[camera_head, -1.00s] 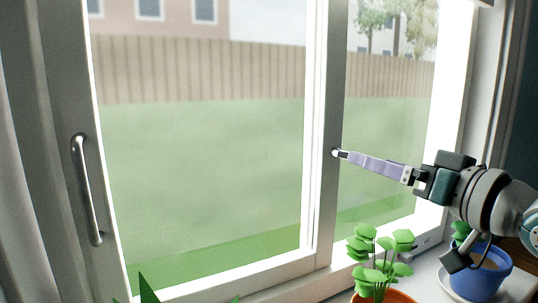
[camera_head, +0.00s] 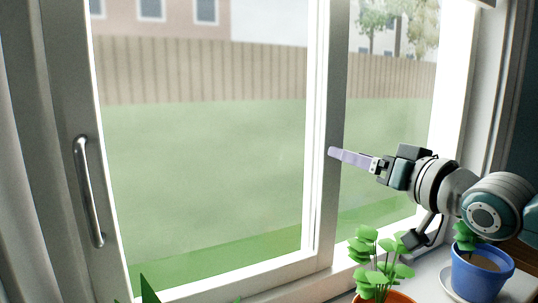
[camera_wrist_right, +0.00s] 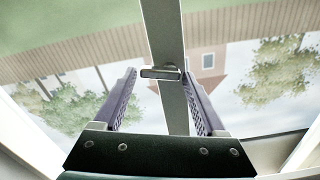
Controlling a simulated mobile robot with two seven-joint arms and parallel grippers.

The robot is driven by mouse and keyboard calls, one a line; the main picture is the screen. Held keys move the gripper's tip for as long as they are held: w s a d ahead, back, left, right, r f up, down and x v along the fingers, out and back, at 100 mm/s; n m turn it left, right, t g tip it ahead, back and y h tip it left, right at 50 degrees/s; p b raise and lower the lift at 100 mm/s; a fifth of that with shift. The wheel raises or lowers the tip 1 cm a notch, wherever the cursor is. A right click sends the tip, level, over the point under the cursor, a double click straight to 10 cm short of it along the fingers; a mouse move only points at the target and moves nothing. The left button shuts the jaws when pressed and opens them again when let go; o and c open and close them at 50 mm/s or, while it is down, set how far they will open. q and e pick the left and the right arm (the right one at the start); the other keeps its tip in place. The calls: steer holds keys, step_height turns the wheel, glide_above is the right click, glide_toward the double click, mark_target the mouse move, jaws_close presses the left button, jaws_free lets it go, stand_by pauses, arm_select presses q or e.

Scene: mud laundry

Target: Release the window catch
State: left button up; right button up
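The window catch (camera_wrist_right: 160,73) is a small metal lever on the middle window stile (camera_head: 329,110). In the right wrist view it lies crosswise on the stile, between the tips of my right gripper's fingers. My right gripper (camera_head: 333,152) has pale purple fingers that reach to the stile, and they hide the catch in the head view. In the right wrist view the right gripper (camera_wrist_right: 160,80) is open, with a finger on each side of the catch. I cannot tell whether either finger touches it. My left gripper is not in view.
A long metal handle (camera_head: 88,190) is on the left window frame. A plant in an orange pot (camera_head: 384,298) and one in a blue pot (camera_head: 482,277) stand on the sill below my right arm. Leaf tips (camera_head: 148,290) show at the bottom left.

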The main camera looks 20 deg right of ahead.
steer(key=c, duration=1)
steer(key=n, duration=0.1)
steer(key=n+p, duration=0.1)
steer(key=n, duration=0.1)
steer(key=shift+r, duration=0.25)
steer(key=o, duration=1.4)
steer(key=shift+c, duration=0.2)
steer(key=s, duration=1)
steer(key=shift+d+b, duration=0.35)
steer(key=shift+b, duration=0.05)
steer(key=shift+f, duration=0.15)
